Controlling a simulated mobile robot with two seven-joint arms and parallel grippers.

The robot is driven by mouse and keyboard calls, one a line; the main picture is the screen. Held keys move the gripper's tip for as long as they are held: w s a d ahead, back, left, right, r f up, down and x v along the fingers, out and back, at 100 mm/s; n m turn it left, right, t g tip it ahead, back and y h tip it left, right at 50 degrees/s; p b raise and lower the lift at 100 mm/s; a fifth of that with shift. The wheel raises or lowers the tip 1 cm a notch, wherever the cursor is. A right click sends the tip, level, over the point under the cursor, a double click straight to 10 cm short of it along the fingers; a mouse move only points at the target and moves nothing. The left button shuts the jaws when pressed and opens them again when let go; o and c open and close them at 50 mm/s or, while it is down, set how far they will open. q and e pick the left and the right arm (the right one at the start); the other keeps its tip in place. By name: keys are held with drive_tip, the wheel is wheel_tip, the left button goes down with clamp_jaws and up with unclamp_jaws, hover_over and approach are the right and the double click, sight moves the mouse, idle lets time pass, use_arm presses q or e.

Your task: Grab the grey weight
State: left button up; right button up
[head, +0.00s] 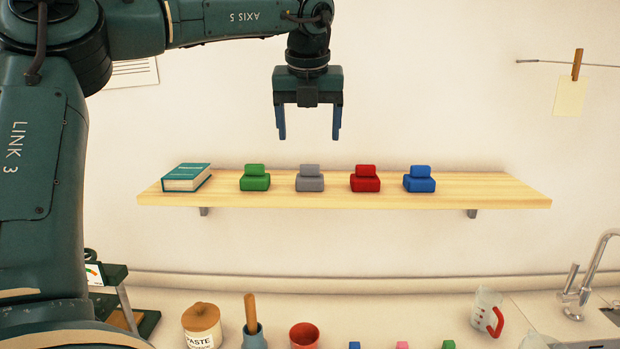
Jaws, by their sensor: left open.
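The grey weight (310,184) sits on the wooden wall shelf (460,198), between a green weight (254,182) on its left and a red weight (365,184) on its right. It is a wide block with a smaller block on top. My left gripper (308,136) is open and empty, fingers pointing down, above the shelf and over the grey weight in the picture. A clear gap shows between its blue fingertips and the weight. My right gripper is not in view.
A blue weight (419,184) stands right of the red one, and a teal book (186,178) lies at the shelf's left. Below are a paste jar (202,325), a red cup (304,336), a measuring jug (486,309) and a tap (586,280).

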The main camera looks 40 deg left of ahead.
sight(310, 166)
use_arm(q)
drive_tip(key=p+x, duration=0.2)
drive_tip(key=x, duration=0.7)
drive_tip(key=shift+w+f, duration=0.1)
drive_tip(key=shift+f, duration=0.25)
drive_tip(key=shift+r, duration=0.1)
drive_tip(key=c, duration=1.4)
